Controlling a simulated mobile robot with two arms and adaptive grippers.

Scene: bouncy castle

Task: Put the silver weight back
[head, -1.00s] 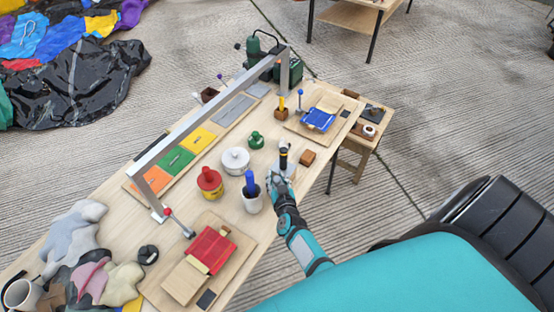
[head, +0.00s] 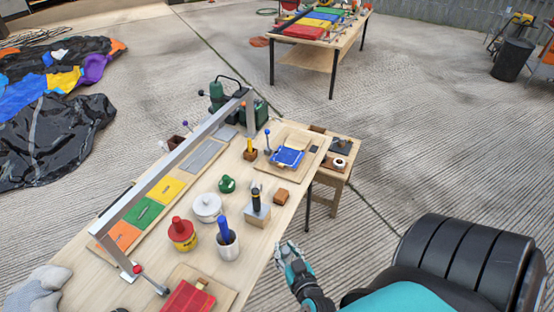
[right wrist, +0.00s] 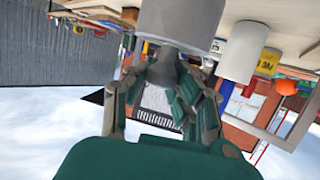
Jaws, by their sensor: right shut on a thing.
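The silver weight (right wrist: 180,28) is a plain grey cylinder with a narrower neck in the right wrist view. My right gripper (right wrist: 165,82) is shut on that neck. In the head view my right gripper (head: 289,252) is just off the table's right edge, and the weight is hidden or cannot be made out there. A long strip (head: 201,155) with orange, green, yellow and grey panels lies on the wooden table (head: 165,262) under a metal bar. My left gripper is not in view.
A block with a black-handled tool (head: 257,214) is near the right edge. The metal bar (head: 175,163) spans the strip.

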